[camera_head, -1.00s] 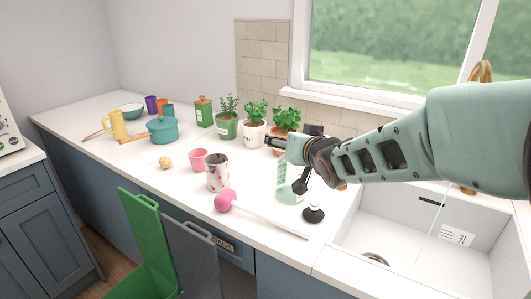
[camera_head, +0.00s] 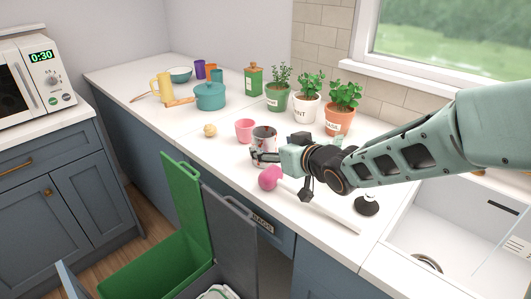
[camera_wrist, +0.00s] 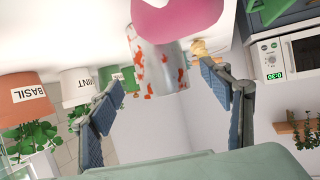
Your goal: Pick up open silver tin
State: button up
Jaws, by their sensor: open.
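The open silver tin (camera_head: 264,134) stands upright on the white counter, its side splashed with red. My gripper (camera_head: 256,156) is at the front of the tin, low over the counter, and hides its lower part. In the wrist view, which is turned upside down, the tin (camera_wrist: 160,68) appears centred between the spread fingers of my gripper (camera_wrist: 162,84), at or just past their tips. The fingers are apart and hold nothing. I cannot tell whether a finger touches the tin.
A pink rounded object (camera_head: 269,178) lies close in front of the gripper. A pink cup (camera_head: 245,130) stands just left of the tin. Potted herbs (camera_head: 307,108) line the back. Open green (camera_head: 182,190) and grey (camera_head: 228,240) bins are below the counter edge.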

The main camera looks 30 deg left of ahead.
jog(key=shift+b+x, duration=0.7)
jog(key=shift+x, duration=2.35)
jog(key=shift+r, duration=0.1)
jog(key=shift+c, duration=0.7)
jog(key=c, duration=1.1)
jog(key=shift+r, duration=0.1)
